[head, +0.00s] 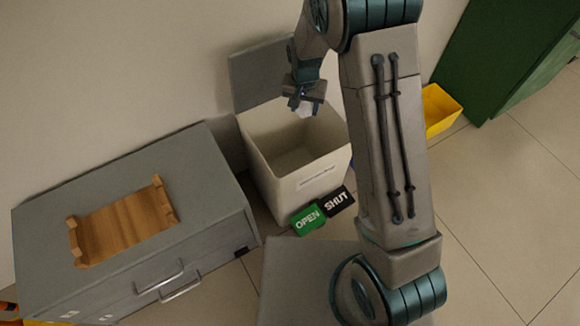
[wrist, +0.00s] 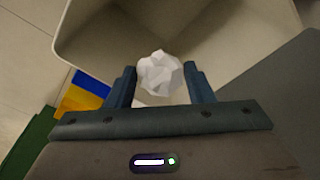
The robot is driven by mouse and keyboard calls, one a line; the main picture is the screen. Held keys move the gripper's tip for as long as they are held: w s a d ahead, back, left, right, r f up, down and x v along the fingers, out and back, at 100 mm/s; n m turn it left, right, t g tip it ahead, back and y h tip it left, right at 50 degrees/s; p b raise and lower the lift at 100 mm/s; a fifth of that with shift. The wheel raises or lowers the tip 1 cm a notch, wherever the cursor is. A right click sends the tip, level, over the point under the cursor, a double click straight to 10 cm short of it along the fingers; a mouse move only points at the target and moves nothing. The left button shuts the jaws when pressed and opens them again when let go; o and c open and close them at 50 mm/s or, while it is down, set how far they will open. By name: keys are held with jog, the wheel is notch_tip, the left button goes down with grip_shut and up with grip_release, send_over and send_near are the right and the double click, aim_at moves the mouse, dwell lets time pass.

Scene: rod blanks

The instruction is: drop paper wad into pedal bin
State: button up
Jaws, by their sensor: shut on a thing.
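The white crumpled paper wad (wrist: 159,74) is between the two fingers of my gripper (wrist: 160,85) in the wrist view. In the head view my gripper (head: 305,104) is above the back part of the bin opening, with the wad (head: 303,108) showing pale beneath it. The pedal bin (head: 277,186) is a cream box with its grey lid (head: 250,75) standing open against the wall. Its inside looks empty where visible. A green OPEN pedal (head: 307,219) and a black SHUT pedal (head: 339,201) are at its front base.
A grey drawer cabinet (head: 205,175) with a wooden tray (head: 125,222) on top stands left of the bin. A yellow bin (head: 440,110) and a green cabinet (head: 500,55) are at the right. Tiled floor (head: 500,220) is clear at the right front.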

jog(key=shift+a+f, duration=0.5)
notch_tip(320, 180, down, 6)
jog(key=b, duration=0.4)
jog(key=shift+w+d+r, duration=0.1)
jog(key=shift+r, duration=0.15)
jog(key=o, duration=1)
jog(key=shift+r, duration=0.1)
jog(key=r+p, duration=0.1)
jog(key=r, duration=0.3)
jog(key=s+r+p, duration=0.1)
jog(key=r+p, duration=0.1)
jog(key=r, duration=0.3)
jog(key=r+p, duration=0.1)
jog(key=r, duration=0.3)
jog(key=shift+s+a+r, duration=0.2)
jog(key=shift+s+r, duration=0.1)
jog(key=shift+s, duration=0.05)
